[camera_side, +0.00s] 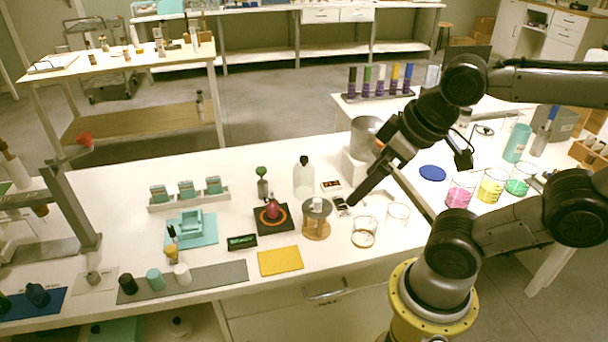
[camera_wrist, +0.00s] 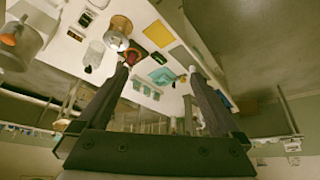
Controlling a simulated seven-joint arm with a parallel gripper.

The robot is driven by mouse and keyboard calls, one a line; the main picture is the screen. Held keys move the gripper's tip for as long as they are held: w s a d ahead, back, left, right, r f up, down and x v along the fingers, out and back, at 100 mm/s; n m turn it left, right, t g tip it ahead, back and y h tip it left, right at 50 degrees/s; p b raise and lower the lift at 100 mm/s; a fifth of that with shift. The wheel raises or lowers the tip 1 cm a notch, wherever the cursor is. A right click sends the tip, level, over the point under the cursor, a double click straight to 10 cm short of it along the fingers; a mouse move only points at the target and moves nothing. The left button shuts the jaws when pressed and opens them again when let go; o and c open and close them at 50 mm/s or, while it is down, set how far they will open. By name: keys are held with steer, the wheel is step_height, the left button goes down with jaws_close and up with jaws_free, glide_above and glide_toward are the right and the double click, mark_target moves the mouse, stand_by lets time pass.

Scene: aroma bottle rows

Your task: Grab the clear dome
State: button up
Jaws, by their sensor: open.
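A clear, rounded glass piece that looks like the dome (camera_side: 318,207) sits on a round wooden stand (camera_side: 316,230) near the middle of the white table. In the wrist view the dome (camera_wrist: 116,40) shows at the upper left, close to one fingertip, with the wooden stand (camera_wrist: 122,23) behind it. My gripper (camera_side: 393,211) is open and empty, its two dark fingers spread wide. In the side view it is above the table and to the right of the dome. In the wrist view my gripper (camera_wrist: 158,68) has nothing between its fingertips.
Glass beakers (camera_side: 364,232) stand right of the stand. A burner plate with a red flask (camera_side: 272,211) is on its left, and a clear bottle (camera_side: 304,176) behind. A clear vessel (camera_side: 366,137) sits on a white block. A yellow mat (camera_side: 280,261) lies in front.

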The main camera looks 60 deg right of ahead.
steer(key=w+r+m, duration=0.3)
steer(key=w+r, duration=0.1)
steer(key=r, duration=0.1)
steer(key=w+d+r+m, duration=0.1)
steer(key=w+d+m, duration=0.15)
steer(key=w, duration=0.35)
steer(key=w+d+r+m, duration=0.2)
steer(key=w+d, duration=0.1)
steer(key=w, duration=0.3)
steer(key=m+g, duration=0.6)
glide_above(304, 179)
steer(key=w+d, duration=0.2)
steer(key=f, duration=2.2)
steer(key=shift+s+f, duration=0.25)
steer(key=shift+f, duration=0.35)
step_height(304, 179, down, 13)
steer(key=shift+s+r, duration=0.1)
